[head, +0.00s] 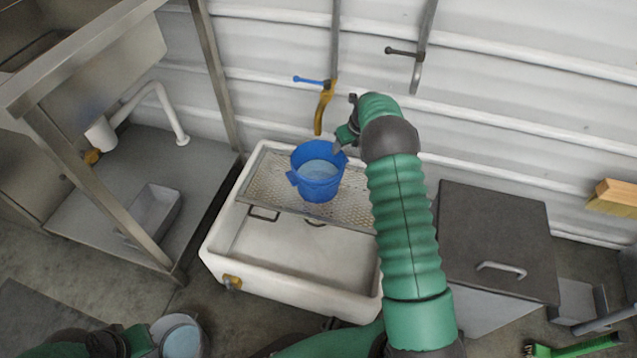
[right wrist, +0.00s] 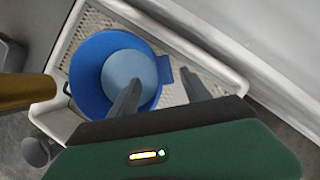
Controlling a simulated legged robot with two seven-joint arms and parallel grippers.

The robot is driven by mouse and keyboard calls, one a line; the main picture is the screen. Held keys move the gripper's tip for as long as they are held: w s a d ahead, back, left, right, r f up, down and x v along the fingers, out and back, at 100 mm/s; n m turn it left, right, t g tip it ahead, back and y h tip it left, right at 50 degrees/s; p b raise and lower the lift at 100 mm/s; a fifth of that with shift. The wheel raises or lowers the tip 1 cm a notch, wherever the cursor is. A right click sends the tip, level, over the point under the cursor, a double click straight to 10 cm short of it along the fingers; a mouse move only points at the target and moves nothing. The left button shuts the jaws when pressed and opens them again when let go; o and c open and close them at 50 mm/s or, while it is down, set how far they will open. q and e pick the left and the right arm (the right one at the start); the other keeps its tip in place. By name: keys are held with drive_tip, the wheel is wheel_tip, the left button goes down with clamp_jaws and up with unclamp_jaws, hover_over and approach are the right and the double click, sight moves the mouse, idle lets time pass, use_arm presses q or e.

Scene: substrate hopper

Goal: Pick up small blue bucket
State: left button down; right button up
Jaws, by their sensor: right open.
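The small blue bucket (head: 318,174) stands upright on a metal mesh grate (head: 268,185) over a white basin (head: 290,288), with pale liquid or a pale bottom inside. My right gripper (head: 343,143) is at its far right rim in the head view. In the right wrist view the bucket (right wrist: 88,75) lies under the open right gripper (right wrist: 162,78). One finger shows over the bucket's inside and the other over the grate outside, with the rim between them. Contact cannot be told. My left gripper (head: 135,341) is beside a grey bucket (head: 182,339) at the bottom left; its grip is unclear.
A yellow tap (head: 324,105) with a blue lever hangs just above the blue bucket, close to my right gripper. A dark lidded bin (head: 494,240) stands to the right of the basin. A steel table frame (head: 90,60) stands at the left. A ribbed wall is behind.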

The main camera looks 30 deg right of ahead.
drive_tip(key=b+x, duration=0.1)
drive_tip(key=x, duration=0.2)
drive_tip(key=shift+f, duration=0.15)
drive_tip(key=b+x, duration=0.3)
drive_tip(key=s+b+x, duration=0.1)
drive_tip(key=x, duration=0.1)
drive_tip(key=shift+d+f+b, duration=0.15)
drive_tip(key=shift+f+b, duration=0.05)
drive_tip(key=shift+b, duration=0.2)
drive_tip(key=shift+w+f, duration=0.2)
drive_tip(key=shift+f, duration=0.05)
drive_tip(key=shift+r, duration=0.25)
drive_tip(key=shift+c, duration=0.4)
clamp_jaws()
use_arm(q)
drive_tip(key=s+x, duration=0.1)
drive_tip(key=x, duration=0.5)
drive_tip(key=shift+s+f, duration=0.15)
drive_tip(key=shift+f, duration=0.35)
drive_tip(key=shift+a, duration=0.1)
use_arm(e)
drive_tip(key=shift+d, duration=0.1)
use_arm(q)
drive_tip(key=shift+r, duration=0.1)
use_arm(e)
drive_tip(key=shift+w+r, duration=0.1)
drive_tip(key=shift+r, duration=0.1)
